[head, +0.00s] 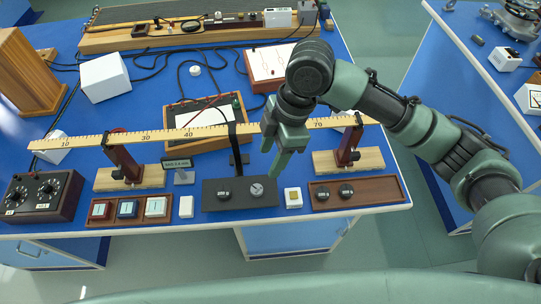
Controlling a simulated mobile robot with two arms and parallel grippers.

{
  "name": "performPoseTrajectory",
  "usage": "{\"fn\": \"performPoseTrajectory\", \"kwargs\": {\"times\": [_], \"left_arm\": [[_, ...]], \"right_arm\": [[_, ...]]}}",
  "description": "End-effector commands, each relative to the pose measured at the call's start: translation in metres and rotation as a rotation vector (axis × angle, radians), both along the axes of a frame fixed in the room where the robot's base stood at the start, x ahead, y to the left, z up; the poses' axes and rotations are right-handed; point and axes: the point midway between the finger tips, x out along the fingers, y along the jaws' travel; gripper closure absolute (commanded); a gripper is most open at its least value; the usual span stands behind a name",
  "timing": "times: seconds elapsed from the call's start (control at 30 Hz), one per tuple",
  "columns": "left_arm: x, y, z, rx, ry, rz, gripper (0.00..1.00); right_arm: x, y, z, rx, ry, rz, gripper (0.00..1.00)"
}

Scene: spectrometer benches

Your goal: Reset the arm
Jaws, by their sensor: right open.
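My right arm comes in from the right, and its green gripper (275,164) is open and empty, pointing down. It is over the front part of the blue bench, in front of a long wooden scale (160,136) marked with numbers, and hides part of it. Below and left of the gripper is a dark grey box (240,203) with two knobs. A black upright (232,138) crosses the scale left of the gripper. I cannot tell whether the fingers touch anything. My left gripper is not in view.
Wooden-based posts (124,163) (347,155) hold the scale. A second bench (448,65) stands at right.

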Motion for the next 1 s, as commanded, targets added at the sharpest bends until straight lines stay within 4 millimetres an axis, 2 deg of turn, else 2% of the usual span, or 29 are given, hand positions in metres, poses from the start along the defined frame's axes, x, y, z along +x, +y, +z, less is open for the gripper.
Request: {"fn": "performPoseTrajectory", "kwargs": {"times": [0.3,0.47,0.6,0.73,0.87,1.0], "left_arm": [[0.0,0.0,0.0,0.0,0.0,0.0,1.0],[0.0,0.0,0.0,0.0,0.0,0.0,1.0],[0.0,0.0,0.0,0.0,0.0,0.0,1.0],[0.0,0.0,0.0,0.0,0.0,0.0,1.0],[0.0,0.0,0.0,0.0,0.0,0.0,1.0],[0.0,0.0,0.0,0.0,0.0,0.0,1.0]], "right_arm": [[0.0,0.0,-0.001,0.001,0.0,-0.001,0.49],[-0.011,0.011,-0.014,0.043,0.002,-0.04,0.49],[-0.028,0.03,-0.034,0.139,0.001,-0.174,0.49],[-0.04,0.035,-0.051,0.228,0.003,-0.38,0.49],[-0.05,0.021,-0.069,0.28,0.012,-0.628,0.49],[-0.066,-0.016,-0.093,0.279,0.019,-0.924,0.49]]}}
